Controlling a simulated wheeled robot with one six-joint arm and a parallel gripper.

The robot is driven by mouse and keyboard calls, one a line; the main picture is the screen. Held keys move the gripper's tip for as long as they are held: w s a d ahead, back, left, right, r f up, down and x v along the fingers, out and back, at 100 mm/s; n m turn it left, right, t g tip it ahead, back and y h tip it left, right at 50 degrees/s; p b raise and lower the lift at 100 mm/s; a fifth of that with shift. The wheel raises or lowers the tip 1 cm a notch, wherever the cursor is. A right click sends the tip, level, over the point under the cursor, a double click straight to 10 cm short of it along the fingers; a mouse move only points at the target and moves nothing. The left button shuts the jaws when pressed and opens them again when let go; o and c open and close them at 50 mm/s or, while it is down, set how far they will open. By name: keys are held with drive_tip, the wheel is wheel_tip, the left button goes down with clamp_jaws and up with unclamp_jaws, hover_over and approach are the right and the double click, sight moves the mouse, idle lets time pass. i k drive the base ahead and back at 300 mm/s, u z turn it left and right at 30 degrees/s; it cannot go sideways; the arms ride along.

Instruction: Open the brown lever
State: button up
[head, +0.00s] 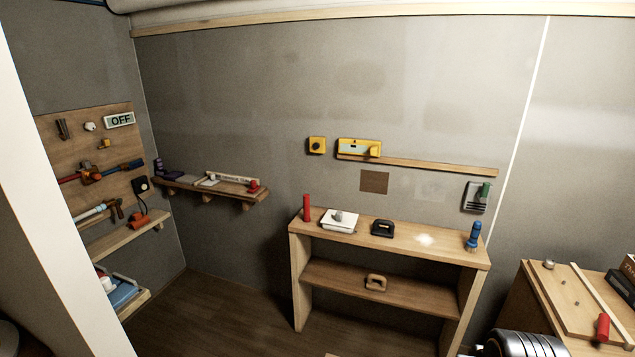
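A small brown lever-like piece (117,209) shows at the end of a pale pipe (92,214) on the wooden wall board at the far left. It is too small to tell its exact position. Above it, a red and blue pipe run (122,167) with an orange-brown valve body (91,173) crosses the same board. A tan-brown looped handle (375,282) is on the lower shelf of the wooden bench. My gripper does not show; only a dark, shiny cylindrical part, apparently of my arm, is at the bottom right edge.
The wooden bench (299,280) stands against the back wall with several items on top. Wall shelves (127,240) jut out below the board on the left. A wooden cabinet (520,300) stands at the right. A white post (45,200) crosses the left foreground. Floor between is clear.

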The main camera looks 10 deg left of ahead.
sight(120, 216)
drive_tip(key=u, duration=0.85)
drive_tip(key=i, duration=1.55)
drive_tip(key=u, duration=1.1)
drive_tip(key=i, duration=2.95)
drive_tip(key=u, duration=1.75)
